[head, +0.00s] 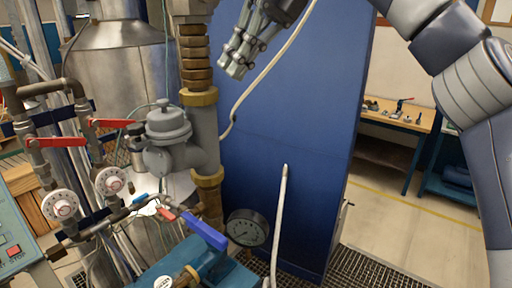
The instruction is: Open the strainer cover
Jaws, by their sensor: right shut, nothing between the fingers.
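The grey strainer (190,145) is set in the vertical pipe at left centre. Its round, stepped cover (168,122) sits on top of the side body and looks closed. My right gripper (234,60) is above and to the right of the cover, apart from it, in front of the blue cabinet. Its fingers are together and hold nothing. My left gripper is not in view.
Red-handled valves (55,142) and white dials stand left of the strainer. A blue lever (204,231) and a pressure gauge (247,228) are below it. A brass stack (195,55) rises above it. The blue cabinet (300,120) fills the middle, with a hose before it.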

